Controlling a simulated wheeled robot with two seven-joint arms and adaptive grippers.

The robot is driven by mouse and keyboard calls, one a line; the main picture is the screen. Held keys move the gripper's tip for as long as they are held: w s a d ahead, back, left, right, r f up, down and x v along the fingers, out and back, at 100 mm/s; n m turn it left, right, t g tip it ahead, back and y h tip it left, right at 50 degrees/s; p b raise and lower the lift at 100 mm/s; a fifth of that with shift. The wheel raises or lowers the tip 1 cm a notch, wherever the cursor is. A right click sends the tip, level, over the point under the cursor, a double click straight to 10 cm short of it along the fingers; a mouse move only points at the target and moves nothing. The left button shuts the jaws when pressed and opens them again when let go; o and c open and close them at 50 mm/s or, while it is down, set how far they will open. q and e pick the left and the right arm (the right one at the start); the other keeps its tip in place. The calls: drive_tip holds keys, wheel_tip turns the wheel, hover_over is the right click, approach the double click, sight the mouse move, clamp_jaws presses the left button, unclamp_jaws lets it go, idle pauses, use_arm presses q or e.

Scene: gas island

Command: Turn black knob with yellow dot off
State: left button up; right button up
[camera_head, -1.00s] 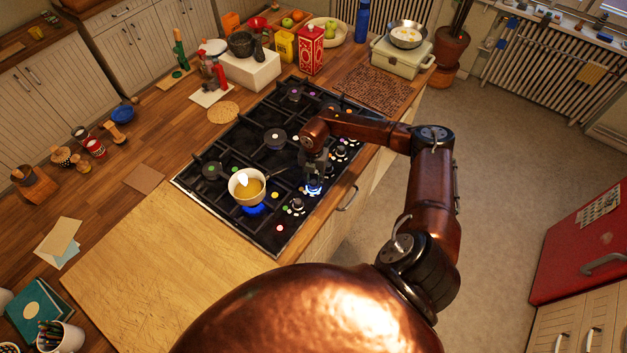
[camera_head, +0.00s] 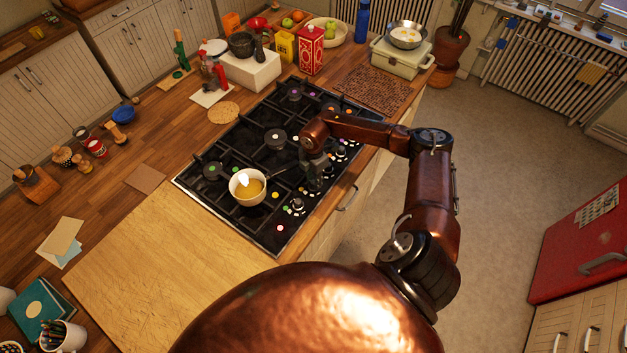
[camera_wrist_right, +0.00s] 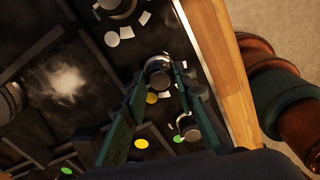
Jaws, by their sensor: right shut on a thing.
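The gas hob (camera_head: 222,205) is set in the wooden counter, with knobs along its right edge. My right gripper (camera_head: 316,182) reaches down over this row. In the right wrist view its two green fingers (camera_wrist_right: 160,76) are on either side of a knob (camera_wrist_right: 158,79) with a metallic rim and are shut on it. A yellow dot (camera_wrist_right: 151,98) lies beside this knob. A white pan (camera_head: 247,191) with yellow contents stands on the near burner, and no flame shows under it. My left gripper is not in view.
Another knob (camera_wrist_right: 188,126) with a green dot (camera_wrist_right: 180,139) sits close to the right finger. A free knob (camera_head: 297,205) is nearer in the head view. A wooden board (camera_head: 150,260) covers the counter at the near left. The floor at right is clear.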

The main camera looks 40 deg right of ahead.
drive_tip(key=shift+w+d+r, duration=0.1)
drive_tip(key=o, duration=1.2)
drive_tip(key=shift+c, duration=0.2)
wheel_tip(320, 180, up, 12)
idle(0.3)
